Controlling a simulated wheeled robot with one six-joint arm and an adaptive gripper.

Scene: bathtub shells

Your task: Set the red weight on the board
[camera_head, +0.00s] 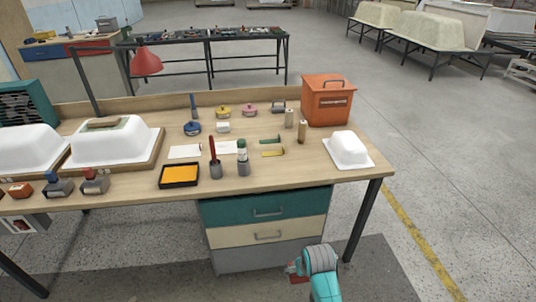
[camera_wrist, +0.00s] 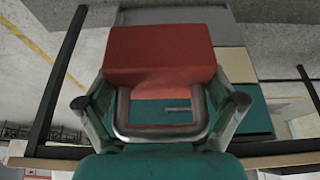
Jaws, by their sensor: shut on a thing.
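My gripper (camera_wrist: 160,102) is shut on the metal handle of a red weight (camera_wrist: 158,52); the red block fills the upper middle of the wrist view. In the head view my gripper (camera_head: 303,267) is low in front of the bench drawers, and a bit of the red weight (camera_head: 294,268) shows at its left side. A small brown board (camera_head: 103,124) lies on a greenish sheet on top of a white tub shell (camera_head: 112,143), at the left of the bench. My gripper is well to the right of the board and below it.
The wooden bench (camera_head: 350,178) has several tools, pots and rolls along its middle. Several other weights (camera_head: 93,182) stand at the front left edge. A red lamp (camera_head: 145,62) hangs behind the shell. An orange bin (camera_head: 328,100) and a small white shell (camera_head: 348,149) are at the right.

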